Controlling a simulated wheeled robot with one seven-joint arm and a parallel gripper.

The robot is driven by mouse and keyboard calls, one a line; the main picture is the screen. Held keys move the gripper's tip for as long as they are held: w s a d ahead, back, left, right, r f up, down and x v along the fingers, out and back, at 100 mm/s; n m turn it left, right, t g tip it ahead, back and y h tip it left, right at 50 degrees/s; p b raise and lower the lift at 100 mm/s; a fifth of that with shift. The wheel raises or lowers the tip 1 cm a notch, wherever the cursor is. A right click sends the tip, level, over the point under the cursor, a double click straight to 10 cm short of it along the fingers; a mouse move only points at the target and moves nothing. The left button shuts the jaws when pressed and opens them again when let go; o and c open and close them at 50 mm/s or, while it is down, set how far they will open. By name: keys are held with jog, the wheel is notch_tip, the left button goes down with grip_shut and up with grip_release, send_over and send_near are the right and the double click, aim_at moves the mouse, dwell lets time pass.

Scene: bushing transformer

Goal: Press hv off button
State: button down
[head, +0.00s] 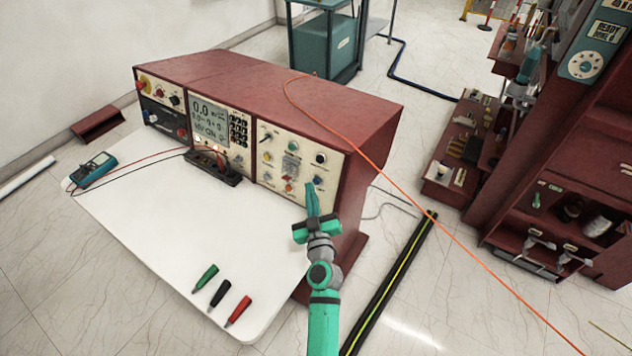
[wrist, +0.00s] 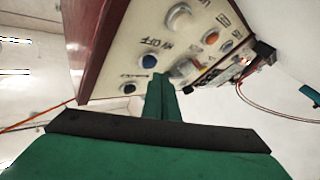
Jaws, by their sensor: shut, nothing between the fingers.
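The HV control panel (head: 279,165) is the right-hand cream panel on the front of the dark red console. In the wrist view, a blue button (wrist: 148,61) sits close to a label that reads HV OFF (wrist: 154,43). The blue button also shows in the head view (head: 317,181), just right of my fingertips. My gripper (head: 310,187) is shut and empty, its tips pointing up at the lower right of this panel. In the wrist view, the gripper tips (wrist: 160,77) appear just beside and below the blue button. I cannot tell whether they touch the panel.
The white tabletop (head: 170,230) holds a multimeter (head: 93,170), a black probe block (head: 212,167) and three coloured clips. An orange cable (head: 380,175) runs over the console, right of my arm.

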jog(key=shift+d, duration=0.1)
dwell(0.3)
jog(key=shift+w+d+f, duration=0.15)
jog(key=shift+w, duration=0.2)
jog(key=shift+w+d+f, duration=0.1)
jog(key=shift+w+d, duration=0.15)
jog(key=shift+w, duration=0.1)
dwell(0.9)
jog(key=shift+s, duration=0.1)
jog(key=shift+s+a+r, duration=0.2)
jog(key=shift+s+a, duration=0.25)
jog(key=shift+s, duration=0.2)
jog(key=shift+s+a, duration=0.1)
jog(key=shift+s+a+r, duration=0.3)
jog(key=shift+s+a, duration=0.4)
jog(key=shift+s, duration=0.25)
jog(key=shift+s+a+r, duration=0.3)
jog(key=shift+s+a, duration=0.35)
jog(key=shift+s, duration=0.25)
